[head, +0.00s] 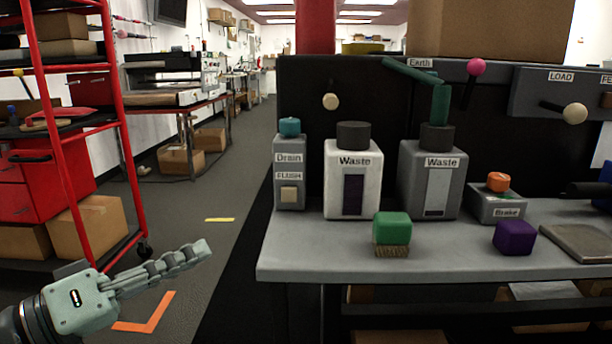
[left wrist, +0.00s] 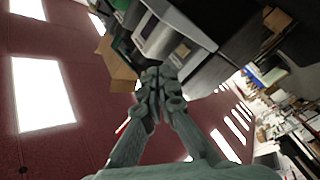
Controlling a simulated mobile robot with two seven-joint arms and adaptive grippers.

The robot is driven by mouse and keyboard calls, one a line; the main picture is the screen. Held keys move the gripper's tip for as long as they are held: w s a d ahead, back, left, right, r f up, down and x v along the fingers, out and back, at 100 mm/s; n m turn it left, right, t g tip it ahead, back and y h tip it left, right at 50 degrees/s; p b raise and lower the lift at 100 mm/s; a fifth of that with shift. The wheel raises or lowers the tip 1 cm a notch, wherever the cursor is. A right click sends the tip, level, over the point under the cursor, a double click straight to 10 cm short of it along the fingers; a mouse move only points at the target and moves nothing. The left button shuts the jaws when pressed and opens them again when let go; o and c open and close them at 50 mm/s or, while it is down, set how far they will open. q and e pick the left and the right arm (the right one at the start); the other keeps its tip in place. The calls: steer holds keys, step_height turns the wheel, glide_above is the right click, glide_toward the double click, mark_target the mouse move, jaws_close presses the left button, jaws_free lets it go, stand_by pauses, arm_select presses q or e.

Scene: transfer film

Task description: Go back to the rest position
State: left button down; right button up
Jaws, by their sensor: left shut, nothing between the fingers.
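My left gripper (head: 200,249) is at the lower left in the head view, in the open air left of the bench. Its fingers are shut and empty, pointing right and slightly up. In the left wrist view its fingertips (left wrist: 153,76) meet, with nothing between them. My right gripper shows in neither view. On the grey bench (head: 330,262) stand a white Waste container (head: 336,178), a grey Waste container (head: 415,185) and a grey Drain box (head: 289,180). All are apart from the left gripper.
A green-topped brush block (head: 392,230), a purple block (head: 514,238) and a Brake box (head: 500,206) with an orange knob sit on the bench. A red shelf rack (head: 125,130) stands at left. Knobbed levers stick out above the bench.

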arm_select(q)
steer(key=a+f+g+y+p, duration=0.15)
steer(key=f+y, duration=0.25)
steer(key=f, duration=0.8)
steer(key=a+f+g+y, duration=0.1)
steer(key=a+f+y, duration=0.25)
steer(key=f, duration=0.85)
steer(key=s+a+f+m+g+y, duration=0.1)
steer(key=s+a+f+g+y, duration=0.2)
steer(key=s+f, duration=0.4)
steer(key=s+a+f+g+y, duration=0.3)
steer(key=s+f, duration=0.5)
steer(key=f, duration=0.7)
steer(key=shift+s+a+f+m+g+y+p, duration=0.2)
steer(key=shift+a+m+g+y+p, duration=0.3)
steer(key=shift+y, duration=0.45)
